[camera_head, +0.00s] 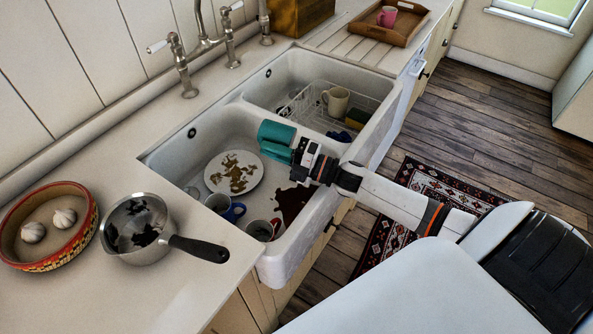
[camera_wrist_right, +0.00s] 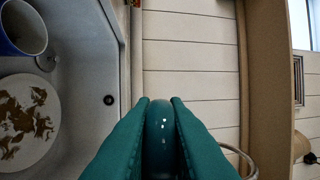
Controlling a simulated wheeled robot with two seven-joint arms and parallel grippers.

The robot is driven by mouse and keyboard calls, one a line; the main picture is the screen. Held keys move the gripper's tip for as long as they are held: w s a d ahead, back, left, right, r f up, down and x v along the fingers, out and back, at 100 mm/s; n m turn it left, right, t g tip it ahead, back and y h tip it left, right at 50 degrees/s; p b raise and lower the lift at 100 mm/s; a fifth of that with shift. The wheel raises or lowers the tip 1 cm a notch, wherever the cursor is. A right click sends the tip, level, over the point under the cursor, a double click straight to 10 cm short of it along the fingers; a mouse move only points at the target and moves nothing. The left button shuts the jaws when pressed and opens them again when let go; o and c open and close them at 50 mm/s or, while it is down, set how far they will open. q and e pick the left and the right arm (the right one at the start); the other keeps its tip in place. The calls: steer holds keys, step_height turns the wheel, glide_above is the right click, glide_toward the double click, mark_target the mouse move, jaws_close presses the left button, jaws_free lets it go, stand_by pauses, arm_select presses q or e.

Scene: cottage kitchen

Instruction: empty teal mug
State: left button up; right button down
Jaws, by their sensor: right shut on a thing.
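The teal mug (camera_head: 277,133) is held above the near sink basin, close to the divider. It appears tipped onto its side; its inside is hidden. My right gripper (camera_head: 298,150) is shut on it. In the right wrist view, the gripper's fingers (camera_wrist_right: 159,101) close on a glossy teal part of the mug (camera_wrist_right: 160,138); I cannot tell whether this is its handle or wall. A dark brown puddle (camera_head: 292,203) lies on the basin floor below. My left gripper is out of view.
The near basin (camera_head: 187,160) holds a stained plate (camera_head: 234,174), a blue mug (camera_head: 218,203) and another mug (camera_head: 260,230). The far basin has a wire rack (camera_head: 300,108) and a cream mug (camera_head: 336,100). A saucepan (camera_head: 137,228) and bowl (camera_head: 77,238) stand on the counter.

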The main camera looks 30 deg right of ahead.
steer(key=r+t+y+b, duration=0.1)
steer(key=r+b, duration=0.1)
steer(key=r, duration=0.1)
steer(key=s+d+r+t+y+b, duration=0.1)
steer(key=r+t+b, duration=0.1)
steer(key=r+b, duration=0.1)
steer(key=r+t+y+b, duration=0.1)
steer(key=r+t+b, duration=0.1)
steer(key=r, duration=0.1)
steer(key=shift+s+d+y+b, duration=0.15)
steer(key=shift+s+y+b, duration=0.15)
steer(key=shift+s+y, duration=0.1)
steer(key=shift+r+p, duration=0.2)
steer(key=shift+p, duration=0.1)
steer(key=w+a+f+g+h+p, duration=0.1)
steer(key=f+g+h+p, duration=0.4)
steer(key=p, duration=0.7)
steer(key=w+a+f+g+h+p, duration=0.2)
steer(key=f+g+h+p, duration=0.3)
steer(key=f+g+p, duration=0.4)
steer(key=shift+w+a+f+h+p, duration=0.3)
steer(key=shift+w+f+p, duration=0.5)
steer(key=shift+f+p, duration=1.2)
